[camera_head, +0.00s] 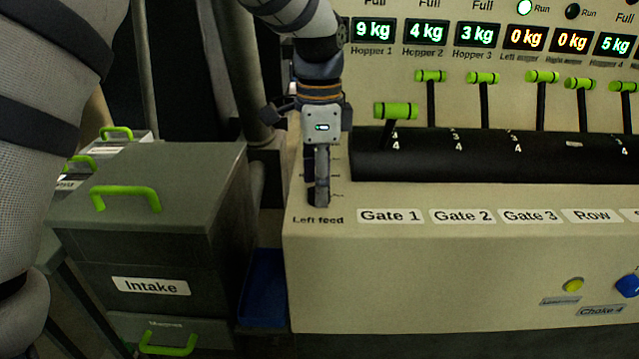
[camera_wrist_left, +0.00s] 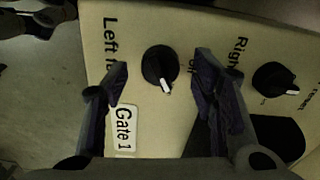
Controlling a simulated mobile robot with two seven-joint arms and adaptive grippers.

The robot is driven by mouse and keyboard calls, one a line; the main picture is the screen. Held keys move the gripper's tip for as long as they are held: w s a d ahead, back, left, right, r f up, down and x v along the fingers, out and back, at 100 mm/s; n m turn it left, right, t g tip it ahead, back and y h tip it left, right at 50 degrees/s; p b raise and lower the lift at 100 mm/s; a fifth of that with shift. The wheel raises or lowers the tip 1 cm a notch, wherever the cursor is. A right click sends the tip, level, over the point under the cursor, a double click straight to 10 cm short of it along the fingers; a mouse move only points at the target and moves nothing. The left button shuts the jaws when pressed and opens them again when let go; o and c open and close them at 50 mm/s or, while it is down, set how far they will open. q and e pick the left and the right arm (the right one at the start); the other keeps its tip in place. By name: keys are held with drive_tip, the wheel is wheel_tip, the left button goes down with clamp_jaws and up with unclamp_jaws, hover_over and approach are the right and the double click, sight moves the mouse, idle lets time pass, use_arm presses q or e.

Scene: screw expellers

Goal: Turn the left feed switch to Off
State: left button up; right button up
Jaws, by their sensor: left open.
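The left feed switch (camera_wrist_left: 158,62) is a round black knob with a white pointer mark on the cream panel, in the left wrist view. Its pointer faces toward the lower right of that picture. The printed "Left feed" label (camera_head: 318,220) shows in the head view, where my gripper hides the knob. My left gripper (camera_head: 318,198) hangs fingers-down over that spot. In the left wrist view its fingers (camera_wrist_left: 161,68) are open, one on each side of the knob. I cannot tell whether they touch it. My right gripper is not in view.
A second black knob (camera_wrist_left: 275,80) labelled "Right" sits beside the right finger in the left wrist view. Gate levers with green handles (camera_head: 396,111) stand to the right in the head view. A grey Intake box (camera_head: 150,255) with green handles is at the left.

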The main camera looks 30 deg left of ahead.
use_arm(q)
drive_tip(key=shift+f, duration=0.5)
drive_tip(key=c, duration=1.2)
